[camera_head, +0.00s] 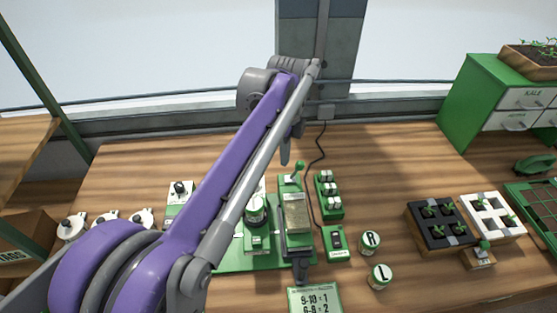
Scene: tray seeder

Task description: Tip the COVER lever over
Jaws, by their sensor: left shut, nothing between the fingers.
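The green tray seeder (272,255) stands in the middle of the wooden bench. At its back is a lever with a round green knob (299,167), standing up and leaning slightly right. I cannot read a COVER label on it. My purple left arm crosses the view from the lower left. My left gripper (285,155) points down from behind the arm, just left of the knob. It looks shut and empty. I cannot tell whether it touches the lever. The arm hides the seeder's left side. My right gripper is not in view.
A switch block (329,195) and a cabled control box (336,242) stand right of the seeder. Round pots marked R (370,241) and L (380,276) are nearby. A black seedling tray (412,211) and a white tray (514,233) lie further right.

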